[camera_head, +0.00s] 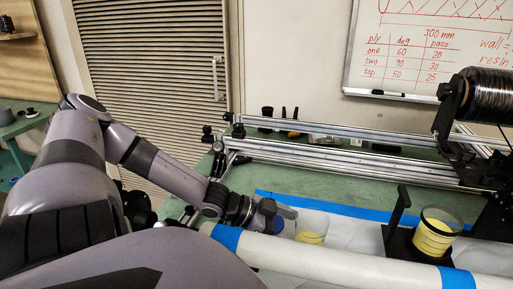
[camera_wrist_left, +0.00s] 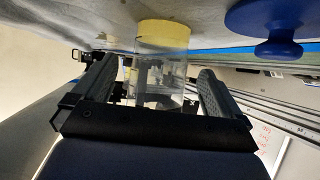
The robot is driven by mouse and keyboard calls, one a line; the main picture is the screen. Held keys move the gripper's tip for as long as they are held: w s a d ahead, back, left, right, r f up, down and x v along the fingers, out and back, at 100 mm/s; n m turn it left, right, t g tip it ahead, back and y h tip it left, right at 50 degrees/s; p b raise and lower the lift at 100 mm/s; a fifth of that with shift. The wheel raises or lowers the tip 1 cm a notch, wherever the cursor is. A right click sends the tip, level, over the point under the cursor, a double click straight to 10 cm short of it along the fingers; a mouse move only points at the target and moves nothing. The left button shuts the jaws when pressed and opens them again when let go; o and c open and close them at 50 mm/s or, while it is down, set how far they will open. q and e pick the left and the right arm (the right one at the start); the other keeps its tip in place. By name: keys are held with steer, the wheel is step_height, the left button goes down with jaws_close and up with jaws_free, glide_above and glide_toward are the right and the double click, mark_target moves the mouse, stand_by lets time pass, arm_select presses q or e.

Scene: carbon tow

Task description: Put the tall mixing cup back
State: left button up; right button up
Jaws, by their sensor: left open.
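A clear, straight-sided cup with yellow in its bottom (camera_head: 310,238) stands on the pale sheet in the head view. It fits the tall mixing cup. My left gripper (camera_head: 279,212) is beside its left side, low over the bench. In the left wrist view the clear cup (camera_wrist_left: 162,38) lies between the two spread fingers of my left gripper (camera_wrist_left: 157,72). The fingers look apart from its walls, though contact is hard to judge. A second clear cup with yellow inside (camera_head: 436,234) stands in a black holder (camera_head: 402,243) at the right. My right gripper is not in view.
A long white tube (camera_head: 330,263) with blue tape crosses the front, near my left wrist. A blue knobbed object (camera_wrist_left: 268,25) is close to the gripper. Metal rails (camera_head: 350,160) and a dark spool (camera_head: 485,97) stand behind. Green bench shows between.

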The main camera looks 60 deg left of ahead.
arm_select(q)
steer(key=p+v, duration=0.3)
steer(key=v, duration=0.6)
stand_by(0.5)
